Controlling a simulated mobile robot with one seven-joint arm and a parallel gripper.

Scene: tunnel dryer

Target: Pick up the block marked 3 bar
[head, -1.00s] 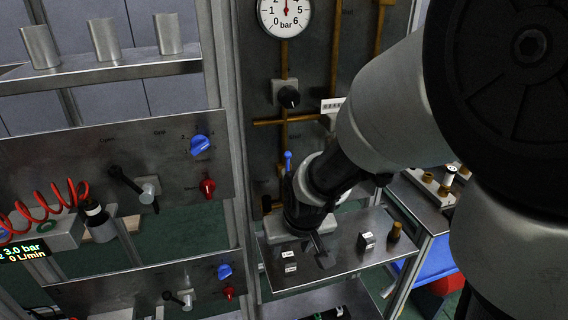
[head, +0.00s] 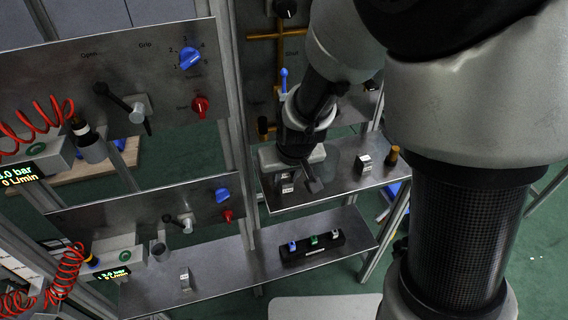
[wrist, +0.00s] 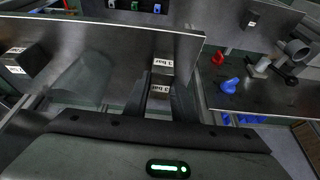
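The block marked 3 bar (wrist: 161,76) is a small dark block with white labels on two faces. It stands on the upper metal shelf (head: 340,181) and also shows in the head view (head: 287,182), just below my gripper. My gripper (head: 300,185) points down over the shelf's left part. In the wrist view its dark fingers (wrist: 160,92) reach down on either side of the block and look open; whether they touch it I cannot tell. A second labelled block (head: 363,162) stands to the right on the same shelf, and at the left in the wrist view (wrist: 25,62).
A brass fitting (head: 392,155) stands near the shelf's right end. A black holder (head: 313,249) with coloured pieces lies on the lower shelf, with another small block (head: 185,280) at left. A panel with a blue knob (head: 190,59) and red knob (head: 200,105) stands left.

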